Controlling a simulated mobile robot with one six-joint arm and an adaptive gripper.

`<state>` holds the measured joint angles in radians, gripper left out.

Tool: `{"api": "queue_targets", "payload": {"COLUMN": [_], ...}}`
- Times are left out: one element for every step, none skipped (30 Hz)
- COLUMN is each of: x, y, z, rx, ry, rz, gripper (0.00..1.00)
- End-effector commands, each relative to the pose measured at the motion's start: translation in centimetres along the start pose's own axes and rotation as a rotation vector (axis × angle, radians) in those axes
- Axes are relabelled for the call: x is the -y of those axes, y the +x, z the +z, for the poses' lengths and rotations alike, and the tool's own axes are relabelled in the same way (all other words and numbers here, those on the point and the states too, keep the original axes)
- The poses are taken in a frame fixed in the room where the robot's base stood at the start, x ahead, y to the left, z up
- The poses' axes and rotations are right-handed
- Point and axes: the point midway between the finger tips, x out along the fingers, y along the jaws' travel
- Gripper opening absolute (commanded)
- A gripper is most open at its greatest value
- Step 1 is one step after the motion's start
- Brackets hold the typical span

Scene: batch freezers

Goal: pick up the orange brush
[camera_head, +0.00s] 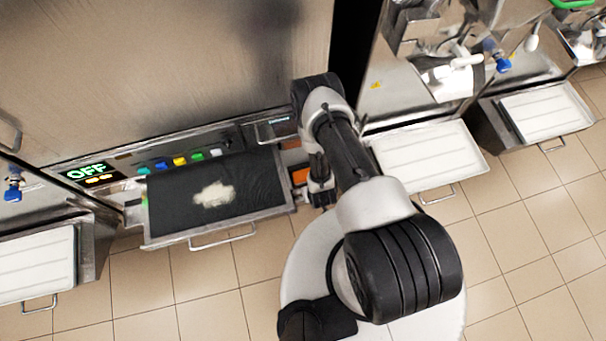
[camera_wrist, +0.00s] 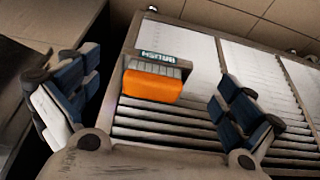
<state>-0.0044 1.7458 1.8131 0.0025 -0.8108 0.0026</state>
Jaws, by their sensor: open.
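The orange brush (camera_wrist: 152,87) shows in the wrist view as an orange block with a grey bristle-like strip along its upper edge. It is on or just above a pale slatted surface (camera_wrist: 205,62), beside a small lettered label (camera_wrist: 158,57). In the head view only a bit of orange (camera_head: 300,176) shows left of my arm. My gripper (camera_wrist: 160,75) is open, with one blue-padded finger on each side of the brush in the picture and clear gaps to both. In the head view my gripper (camera_head: 321,192) points down, partly hidden by my arm.
White trays stand to the right (camera_head: 430,155) and far left (camera_head: 35,265). Tiled floor (camera_head: 530,235) is open in front.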

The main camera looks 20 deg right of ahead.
Motion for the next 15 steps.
{"api": "queue_targets", "payload": {"x": [0.0, 0.0, 0.0, 0.0, 0.0, 0.0, 0.0, 0.0, 0.0, 0.0, 0.0, 0.0, 0.0, 0.0, 0.0], "y": [0.7, 0.9, 1.2, 1.4, 1.7, 1.9, 2.1, 2.2, 2.4, 2.4, 2.5, 2.6, 2.6, 2.7, 2.8], "z": [-1.3, -1.9, -2.7, -3.3, -3.7, -4.3, -4.7, -5.1, -5.5, -5.7, -5.8, -6.0, -6.1, -6.3, -6.7], "rx": [-0.007, -0.006, -0.005, -0.006, -0.004, -0.004, -0.003, -0.004, -0.002, -0.001, 0.0, 0.0, 0.0, 0.0, -0.001], "ry": [0.0, 0.0, 0.0, 0.0, 0.0, 0.0, 0.0, 0.0, 0.0, 0.0, 0.0, 0.0, 0.0, 0.0, 0.0], "rz": [0.0, 0.0, 0.0, 0.0, 0.0, 0.0, 0.0, 0.0, 0.0, 0.0, 0.0, 0.0, 0.0, 0.0, 0.0], "gripper": [1.0, 1.0, 1.0, 1.0, 1.0, 1.0, 1.0, 1.0, 1.0, 1.0, 1.0, 1.0, 1.0, 1.0, 1.0]}}
